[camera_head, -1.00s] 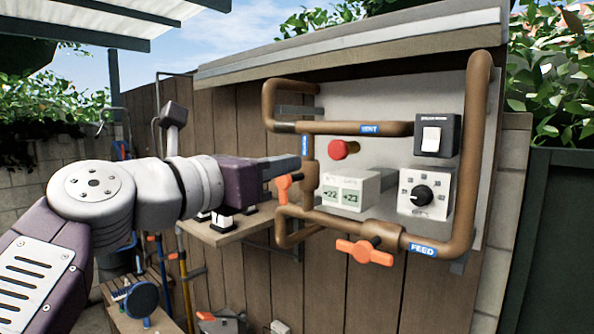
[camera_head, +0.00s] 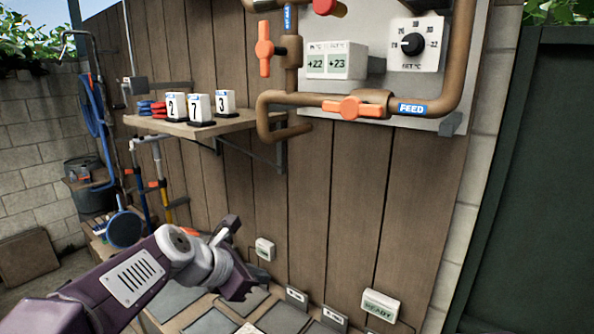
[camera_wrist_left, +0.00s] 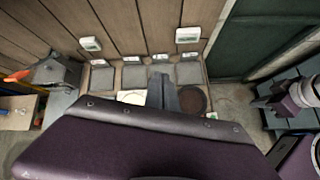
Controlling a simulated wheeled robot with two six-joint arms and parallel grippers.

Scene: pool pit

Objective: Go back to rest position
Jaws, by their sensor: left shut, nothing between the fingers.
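My left gripper (camera_head: 240,287) is low in the head view, in front of the wooden fence and below the pipes, touching none of them. The gripper is shut and empty; its dark fingers also show in the left wrist view (camera_wrist_left: 163,92), pointing towards the pads at the foot of the fence. My left arm comes in from the lower left, bent and lowered. In the left wrist view, part of my other arm shows at the right edge.
The orange feed valve (camera_head: 357,108) and a vertical orange handle (camera_head: 264,48) sit on the brown pipes. A shelf (camera_head: 240,122) holds number blocks. A ready box (camera_head: 380,305) and several grey pads (camera_head: 178,298) are low down.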

